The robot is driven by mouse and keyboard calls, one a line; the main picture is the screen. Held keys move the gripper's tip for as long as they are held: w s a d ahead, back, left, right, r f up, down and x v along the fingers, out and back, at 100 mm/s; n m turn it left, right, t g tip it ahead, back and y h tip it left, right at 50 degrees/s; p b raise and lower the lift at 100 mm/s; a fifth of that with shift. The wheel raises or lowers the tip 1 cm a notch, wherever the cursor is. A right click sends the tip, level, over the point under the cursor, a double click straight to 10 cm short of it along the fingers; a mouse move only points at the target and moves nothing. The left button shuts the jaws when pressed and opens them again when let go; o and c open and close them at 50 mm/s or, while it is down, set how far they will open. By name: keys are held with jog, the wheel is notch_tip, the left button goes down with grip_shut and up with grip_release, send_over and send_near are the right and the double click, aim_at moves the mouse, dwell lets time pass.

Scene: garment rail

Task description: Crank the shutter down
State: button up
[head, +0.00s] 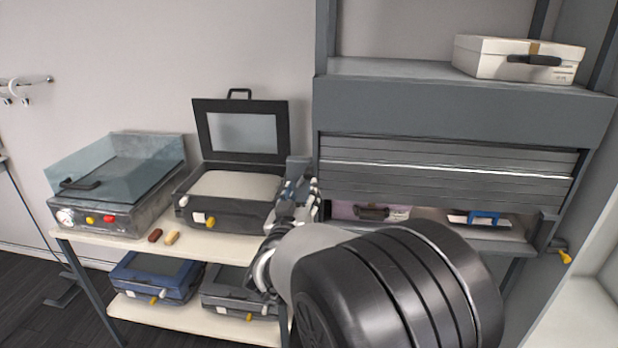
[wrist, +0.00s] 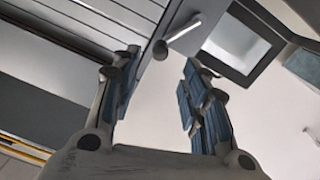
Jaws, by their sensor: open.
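The grey slatted shutter (head: 445,172) is partway down in the cabinet at right, with an open gap below its bottom edge. Its slats also show at upper left in the wrist view (wrist: 90,30). A light bar (wrist: 184,28) with a round dark knob (wrist: 158,50) stands by the cabinet's side edge in the wrist view; it looks like the crank. My gripper (head: 297,188) is left of the cabinet in the head view. In the wrist view my gripper (wrist: 160,95) is open and empty, with the knob just beyond and between its fingertips.
A pink case (head: 345,211) and a blue-handled item (head: 480,217) lie under the shutter. An open black case (head: 240,212) stands close left of my gripper, beside a clear-lidded machine (head: 115,180). A white box (head: 518,60) sits on top. A yellow knob (head: 565,257) is at right.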

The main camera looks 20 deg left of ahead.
aim_at(308, 176)
jog(key=b+x, duration=0.1)
jog(key=x, duration=0.8)
jog(key=shift+w, duration=0.25)
grip_shut()
dwell(0.4)
